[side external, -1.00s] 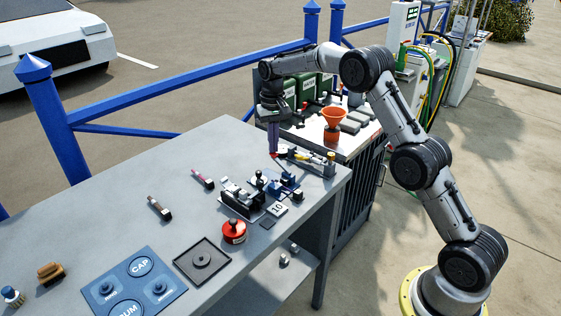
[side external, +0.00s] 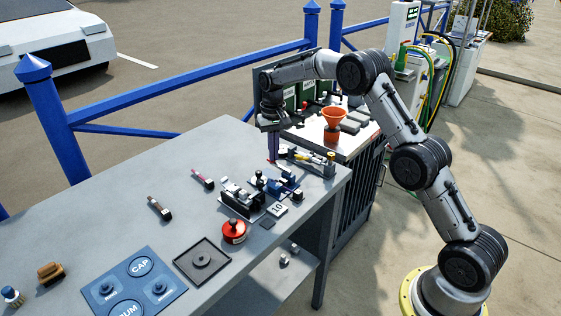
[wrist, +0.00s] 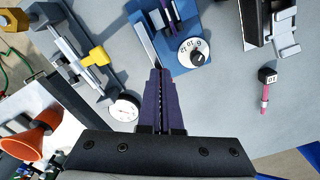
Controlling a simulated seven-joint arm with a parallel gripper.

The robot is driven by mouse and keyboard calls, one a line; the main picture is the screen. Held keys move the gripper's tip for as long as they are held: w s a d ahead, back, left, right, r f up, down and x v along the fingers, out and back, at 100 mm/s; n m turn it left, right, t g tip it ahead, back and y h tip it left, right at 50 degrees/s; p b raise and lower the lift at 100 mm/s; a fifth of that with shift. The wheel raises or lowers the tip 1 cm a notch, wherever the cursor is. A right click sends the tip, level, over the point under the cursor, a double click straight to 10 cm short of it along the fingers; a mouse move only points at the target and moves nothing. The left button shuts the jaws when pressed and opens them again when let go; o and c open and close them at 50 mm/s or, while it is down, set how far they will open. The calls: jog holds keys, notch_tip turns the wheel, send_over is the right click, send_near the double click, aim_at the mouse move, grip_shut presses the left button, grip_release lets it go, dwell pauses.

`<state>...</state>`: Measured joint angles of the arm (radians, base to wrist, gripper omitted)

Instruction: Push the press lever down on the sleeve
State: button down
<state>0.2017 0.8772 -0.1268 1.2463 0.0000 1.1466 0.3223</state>
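My gripper (side external: 273,160) has purple fingers pointing down, near the far right part of the grey table. In the wrist view, the fingers of my gripper (wrist: 158,72) lie side by side with only a thin line between them, and nothing shows held. Their tips appear beside the near edge of a blue fixture (wrist: 150,35) with a white numbered dial; it also shows in the side view (side external: 290,186). A black-and-grey press-like device (side external: 240,198) stands left of it, partly seen in the wrist view (wrist: 270,25). I cannot tell which part is the press lever, nor pick out the sleeve.
A yellow-handled tool fixture (wrist: 95,57) and a round gauge (wrist: 125,108) lie left of the fingers in the wrist view. An orange funnel (side external: 334,117) stands on the side cabinet. A red round item (side external: 233,231) and a black tray (side external: 202,261) are nearer the front.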

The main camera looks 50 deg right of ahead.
jog(key=shift+r, duration=3.15)
